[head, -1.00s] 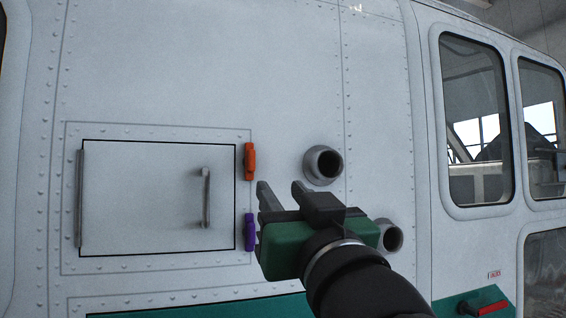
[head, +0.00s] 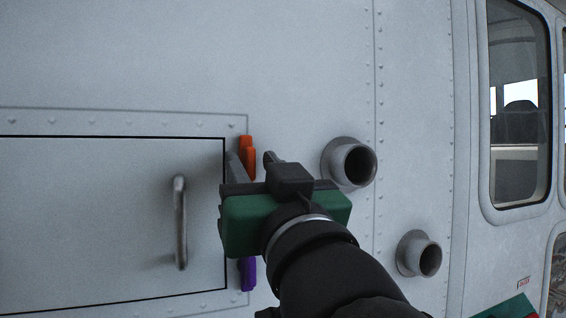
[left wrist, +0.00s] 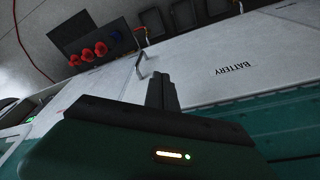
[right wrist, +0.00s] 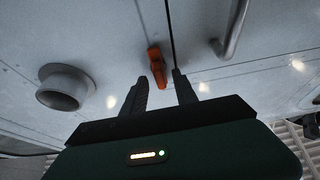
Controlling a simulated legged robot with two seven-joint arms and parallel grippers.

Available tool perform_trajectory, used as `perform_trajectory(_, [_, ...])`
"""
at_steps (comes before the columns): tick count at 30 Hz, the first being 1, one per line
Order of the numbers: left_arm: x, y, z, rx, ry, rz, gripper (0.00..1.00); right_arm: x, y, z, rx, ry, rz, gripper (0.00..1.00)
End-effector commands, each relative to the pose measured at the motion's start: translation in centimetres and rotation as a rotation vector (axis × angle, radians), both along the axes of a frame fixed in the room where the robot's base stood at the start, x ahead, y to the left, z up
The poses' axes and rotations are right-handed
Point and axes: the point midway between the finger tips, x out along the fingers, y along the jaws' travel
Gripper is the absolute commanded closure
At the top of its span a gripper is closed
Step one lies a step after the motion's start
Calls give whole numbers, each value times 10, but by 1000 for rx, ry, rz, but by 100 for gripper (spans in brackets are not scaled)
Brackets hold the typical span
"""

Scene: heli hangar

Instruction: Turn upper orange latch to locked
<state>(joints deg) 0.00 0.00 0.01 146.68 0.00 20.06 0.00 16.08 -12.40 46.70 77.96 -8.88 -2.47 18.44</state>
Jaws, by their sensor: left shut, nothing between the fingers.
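The upper orange latch (head: 247,152) sits at the right edge of the closed access panel (head: 95,220), near its top corner. My right gripper (head: 254,160) is open, its fingertips at the latch's left and right sides in the head view. In the right wrist view the orange latch (right wrist: 156,67) stands upright just beyond the gap between the open fingers (right wrist: 159,82). I cannot tell whether the fingers touch it.
A purple latch (head: 248,274) is lower on the panel edge, partly hidden by my right gripper. A grey handle (head: 181,222) is on the panel. Two round pipes (head: 350,163) stick out to the right. The left wrist view shows a "BATTERY" label (left wrist: 233,68) and red caps (left wrist: 87,54).

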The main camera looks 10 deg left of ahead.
Motion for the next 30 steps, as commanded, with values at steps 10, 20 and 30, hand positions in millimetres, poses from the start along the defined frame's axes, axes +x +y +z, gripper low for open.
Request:
perform_trajectory(10, [0, 0, 0, 0, 0, 0, 100, 3, 2, -2, -3, 2, -2, 100])
perform_trajectory(20, [0, 0, -1, 0, 0, 0, 100, 3, 2, -3, -5, 2, 0, 100])
perform_trajectory(30, [0, 0, -23, 0, 0, 0, 100, 3, 4, -8, -64, -36, 6, 100])
